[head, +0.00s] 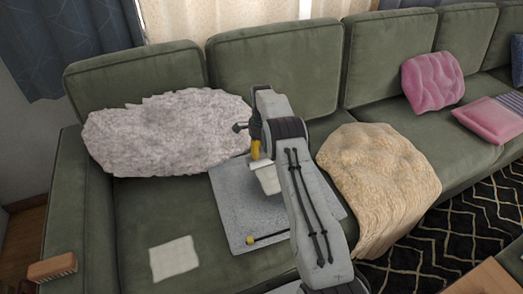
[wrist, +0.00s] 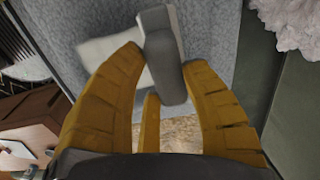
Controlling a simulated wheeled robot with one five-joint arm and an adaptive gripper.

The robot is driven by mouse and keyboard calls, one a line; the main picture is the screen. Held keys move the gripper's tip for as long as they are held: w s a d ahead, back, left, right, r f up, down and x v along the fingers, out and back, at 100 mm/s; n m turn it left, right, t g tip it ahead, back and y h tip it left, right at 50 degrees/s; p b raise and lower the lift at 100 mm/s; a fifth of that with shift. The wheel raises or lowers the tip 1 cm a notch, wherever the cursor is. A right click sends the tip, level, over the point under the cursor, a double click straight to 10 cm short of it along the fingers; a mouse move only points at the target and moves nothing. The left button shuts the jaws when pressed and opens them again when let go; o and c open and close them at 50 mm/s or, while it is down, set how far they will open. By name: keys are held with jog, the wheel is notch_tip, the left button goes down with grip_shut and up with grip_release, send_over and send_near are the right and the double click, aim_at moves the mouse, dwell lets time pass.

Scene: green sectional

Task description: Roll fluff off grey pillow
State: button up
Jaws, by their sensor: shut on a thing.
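A flat, square grey pillow (head: 232,199) with a speckled surface lies on the green sofa seat, partly hidden by my arm. It also fills much of the upper wrist view (wrist: 215,35). My gripper (head: 256,160) is over its back part, fingers pointing down. In the wrist view my gripper (wrist: 165,62) is shut on the grey handle of a lint roller (wrist: 166,80). The roller's white head (head: 268,179) shows below the fingers, at or just above the pillow; I cannot tell if it touches. Separate bits of fluff are too small to make out.
A shaggy pale cushion (head: 160,135) leans on the backrest at left. A beige blanket (head: 382,185) drapes over the seat at right. A thin black stick with a yellow end (head: 268,238) shows over the pillow's front. A white cloth (head: 173,258) lies front left.

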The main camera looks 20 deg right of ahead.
jog(key=shift+f+b, duration=0.5)
jog(key=shift+f, duration=0.35)
jog(key=shift+s+r+b, duration=0.15)
jog(key=shift+s+b, duration=0.4)
jog(key=shift+s, duration=1.15)
jog(key=shift+s, duration=0.15)
jog(key=shift+s+a+f+b, duration=0.15)
jog(key=shift+s+b, duration=0.75)
jog(key=shift+s, duration=1.1)
jog(key=shift+s+a+f+b, duration=0.1)
jog(key=shift+s+b, duration=0.8)
jog(key=shift+s, duration=1.05)
jog(key=shift+s+r+b, duration=0.15)
jog(key=shift+s+b, duration=0.2)
jog(key=shift+s, duration=0.75)
jog(key=shift+d, duration=0.1)
